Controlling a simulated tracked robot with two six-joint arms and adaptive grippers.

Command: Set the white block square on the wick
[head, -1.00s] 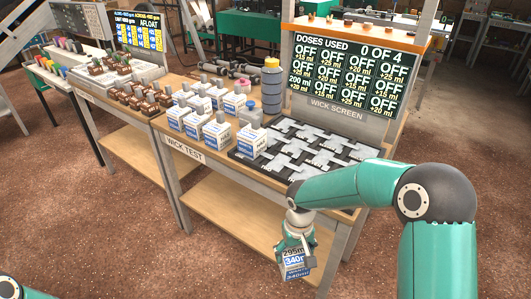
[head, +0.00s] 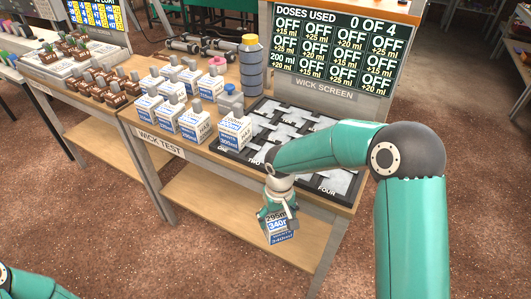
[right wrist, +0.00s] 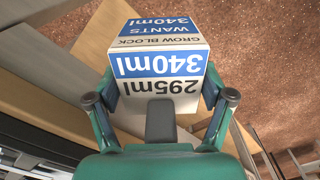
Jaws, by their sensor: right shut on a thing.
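My right gripper (head: 277,212) is shut on a white block (head: 281,234) with a blue band. In the right wrist view the block (right wrist: 158,62) sits between the two fingers and reads 295ml and WANTS 340ml. It hangs in front of the bench's front edge, apart from the wick board. The wick (head: 270,131) is a black-framed board with pale interlocking pads; labels TWO and FOUR show along its front. Another white block (head: 235,132) stands at the board's left end. My left gripper is out of view.
Several white blocks with grey knobs (head: 194,123) stand left of the board. A blue-grey bottle (head: 251,70) with a yellow cap stands behind. The screen (head: 340,47) reads 0 OF 4. A lower shelf (head: 215,190) lies under the bench top.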

